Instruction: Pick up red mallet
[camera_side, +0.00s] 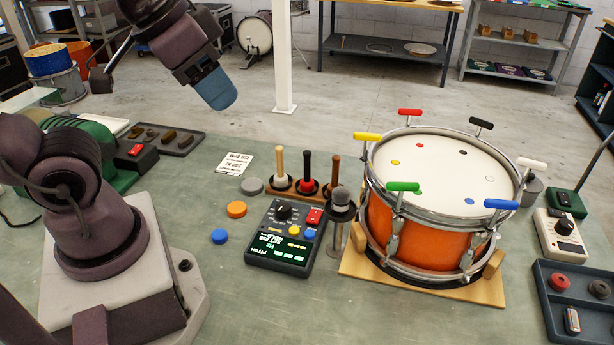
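Three mallets stand head-down in a wooden rack (322,198) in the middle of the bench. The middle one has a red head (307,186) low in the rack and a dark upright handle (307,163); I take it as the red mallet. A cream-headed mallet (280,165) is on its left and a brown-handled one (334,170) on its right, its head dark. My gripper (216,92) shows as a blue tip high at the upper left, well apart from the mallets. Its fingers overlap in this view, so their opening is hidden. Nothing shows held at the tip.
An orange drum (409,229) with several coloured rim clamps stands right of the rack. A microphone-like post (340,205) stands close by the rack's right front. A control box (285,238) lies in front. Coloured discs (236,209) and a paper card (234,163) lie left.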

